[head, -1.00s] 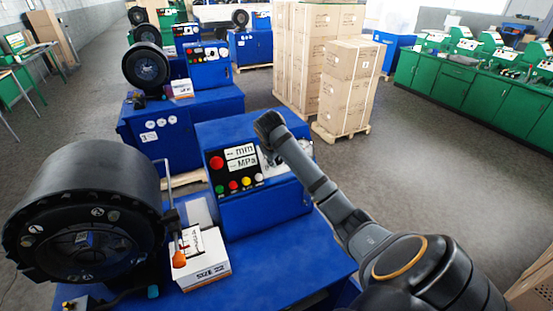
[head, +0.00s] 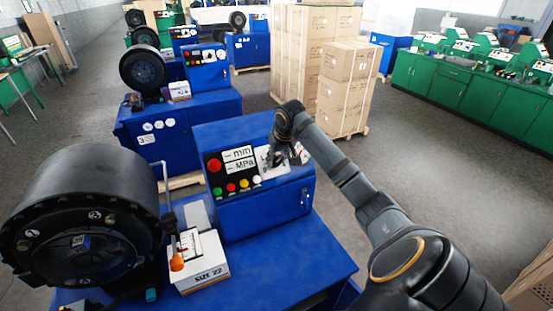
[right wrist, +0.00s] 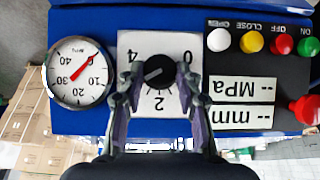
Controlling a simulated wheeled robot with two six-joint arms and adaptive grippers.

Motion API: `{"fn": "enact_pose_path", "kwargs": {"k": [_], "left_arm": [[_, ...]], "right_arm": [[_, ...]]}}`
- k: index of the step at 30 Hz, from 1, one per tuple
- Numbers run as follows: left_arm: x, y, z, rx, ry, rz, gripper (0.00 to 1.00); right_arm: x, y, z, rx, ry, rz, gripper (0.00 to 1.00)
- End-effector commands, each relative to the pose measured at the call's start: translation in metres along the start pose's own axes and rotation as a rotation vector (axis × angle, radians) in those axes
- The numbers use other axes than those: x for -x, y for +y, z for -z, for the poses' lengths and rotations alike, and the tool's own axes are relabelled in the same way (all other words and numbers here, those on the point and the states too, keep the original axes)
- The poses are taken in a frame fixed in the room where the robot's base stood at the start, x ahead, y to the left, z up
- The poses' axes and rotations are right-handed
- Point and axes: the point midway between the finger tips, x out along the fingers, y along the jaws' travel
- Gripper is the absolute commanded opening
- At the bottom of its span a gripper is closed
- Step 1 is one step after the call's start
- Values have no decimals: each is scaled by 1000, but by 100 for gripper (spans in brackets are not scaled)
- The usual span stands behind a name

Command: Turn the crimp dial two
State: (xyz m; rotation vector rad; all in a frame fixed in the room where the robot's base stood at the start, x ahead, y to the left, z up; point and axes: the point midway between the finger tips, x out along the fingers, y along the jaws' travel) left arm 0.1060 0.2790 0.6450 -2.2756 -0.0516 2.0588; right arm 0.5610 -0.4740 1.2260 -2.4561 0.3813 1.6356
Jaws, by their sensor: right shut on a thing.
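The crimp dial (right wrist: 160,70) is a black knob on a white plate (right wrist: 130,48) marked 0, 2 and 4, upside down in the right wrist view. The dial's pointer setting is too small to read surely. My right gripper (right wrist: 160,88) has one finger on each side of the dial and is shut on it. In the head view, my right gripper (head: 275,160) is at the white plate on the blue control box (head: 262,208), and it hides the dial. My left gripper is not in view.
A round gauge (right wrist: 79,72) sits beside the plate. Coloured buttons (right wrist: 251,42), displays (right wrist: 240,100) and a red emergency knob (right wrist: 306,109) are on the other side. A black crimper head (head: 85,215) and a white size box (head: 203,262) stand left on the blue bench.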

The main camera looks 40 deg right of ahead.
Motion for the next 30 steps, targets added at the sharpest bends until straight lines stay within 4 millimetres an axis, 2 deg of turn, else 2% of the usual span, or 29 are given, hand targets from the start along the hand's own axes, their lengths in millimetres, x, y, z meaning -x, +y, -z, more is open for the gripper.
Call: {"fn": "enact_pose_path", "kwargs": {"k": [11,12,17,26,30], "left_arm": [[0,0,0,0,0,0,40],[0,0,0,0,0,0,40],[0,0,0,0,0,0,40],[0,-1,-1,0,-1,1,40],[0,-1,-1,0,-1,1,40]], "right_arm": [[-2,0,-2,-4,-8,3,3],[-2,0,-2,-4,-8,3,35],[-2,0,-2,-3,-6,3,57],[0,0,-1,-3,-2,2,57],[18,1,1,-2,2,0,57]]}}
